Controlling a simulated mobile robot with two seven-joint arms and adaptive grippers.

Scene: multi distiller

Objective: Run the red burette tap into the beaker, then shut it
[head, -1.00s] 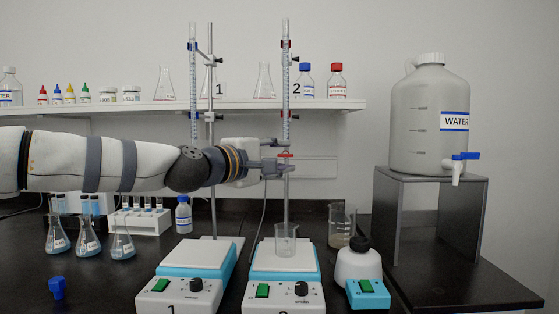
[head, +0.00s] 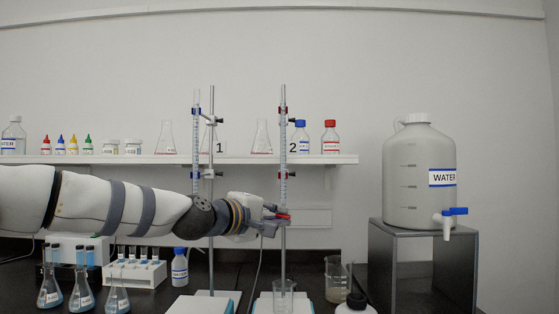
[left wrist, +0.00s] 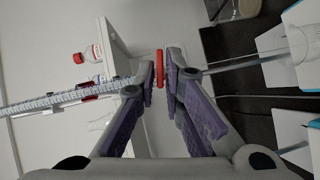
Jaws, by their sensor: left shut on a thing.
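The red burette tap (head: 284,214) is at the lower end of burette 2 (head: 283,150), on the right-hand stand. My left gripper (head: 276,219) reaches it from the left and is shut on it. In the left wrist view the red tap (left wrist: 159,70) lies between the two fingertips (left wrist: 162,76). The beaker (head: 284,297) is on stirrer plate 2 below the burette, partly cut off by the picture's lower edge. Whether liquid is flowing is too small to tell. My right gripper is not in view.
Burette 1 (head: 196,130) on its stand is behind my left arm. A water carboy (head: 420,180) stands on a dark platform at right. Another beaker (head: 338,280) is right of plate 2. Blue-liquid flasks (head: 82,294) are at lower left. Free wall lies above the shelf.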

